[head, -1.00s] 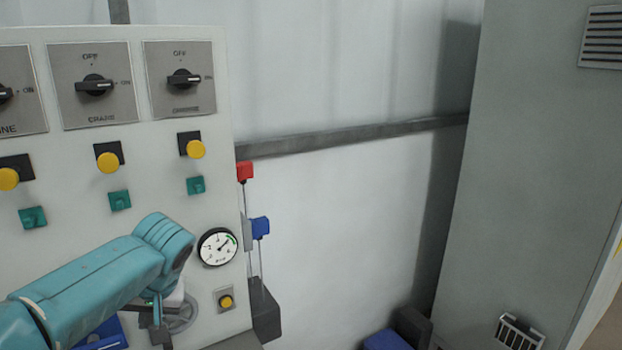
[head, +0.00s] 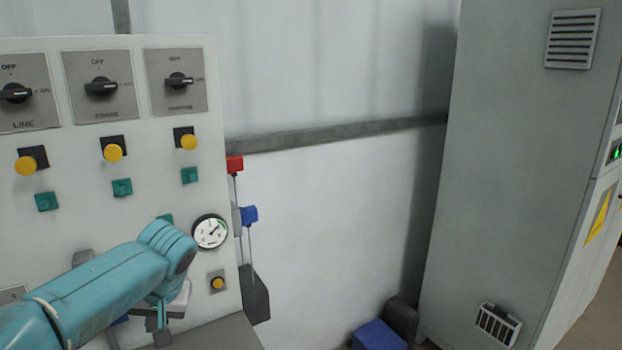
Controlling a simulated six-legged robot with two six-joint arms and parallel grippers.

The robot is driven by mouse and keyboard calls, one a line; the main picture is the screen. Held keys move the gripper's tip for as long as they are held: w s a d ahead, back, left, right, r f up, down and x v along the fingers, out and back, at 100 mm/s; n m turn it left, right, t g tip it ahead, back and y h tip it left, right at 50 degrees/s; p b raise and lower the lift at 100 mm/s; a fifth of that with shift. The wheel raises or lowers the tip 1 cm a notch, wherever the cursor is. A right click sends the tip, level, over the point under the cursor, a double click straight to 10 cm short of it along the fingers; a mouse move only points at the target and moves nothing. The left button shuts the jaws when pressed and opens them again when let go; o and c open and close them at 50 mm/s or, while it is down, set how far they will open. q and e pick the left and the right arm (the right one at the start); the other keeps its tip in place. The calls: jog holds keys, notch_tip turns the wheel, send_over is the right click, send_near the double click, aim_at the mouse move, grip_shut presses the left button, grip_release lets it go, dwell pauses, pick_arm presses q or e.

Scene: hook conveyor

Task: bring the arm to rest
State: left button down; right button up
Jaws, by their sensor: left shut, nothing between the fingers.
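My left arm reaches in from the lower left, in front of the light control panel (head: 60,240). My left gripper (head: 158,328) hangs below the teal wrist, small and partly hidden by the arm. It looks shut, with nothing seen in it, and is apart from the panel's knobs and buttons as far as I can tell. My right gripper is out of view.
The panel carries rotary switches (head: 101,87), yellow buttons (head: 113,152), green buttons (head: 122,187) and a gauge (head: 210,232). Red (head: 235,164) and blue (head: 249,214) levers stand at its right edge. A grey cabinet (head: 520,170) stands at right; white wall lies between.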

pick_arm(q)
jog(key=s+d+f+m+g+h, duration=0.1)
jog(key=s+d+f+h, duration=0.2)
jog(key=f, duration=0.6)
jog(key=s+d+f+m+h, duration=0.15)
jog(key=d+f, duration=0.35)
jog(key=f, duration=0.5)
jog(key=s+d+f+m+g+h, duration=0.1)
jog(key=s+d+f+h, duration=0.2)
jog(key=f, duration=0.6)
jog(key=s+d+f+n, duration=0.1)
jog(key=s+d+f, duration=0.1)
jog(key=s+f, duration=0.3)
jog(key=s+d+f+n+h, duration=0.1)
jog(key=s+d+f, duration=0.2)
jog(key=s, duration=1.1)
notch_tip(320, 180, down, 3)
jog(key=shift+d+r+n, duration=0.1)
jog(key=shift+d+n, duration=0.05)
jog(key=shift+n, duration=0.2)
jog(key=shift+s+a, duration=0.15)
jog(key=shift+a, duration=0.05)
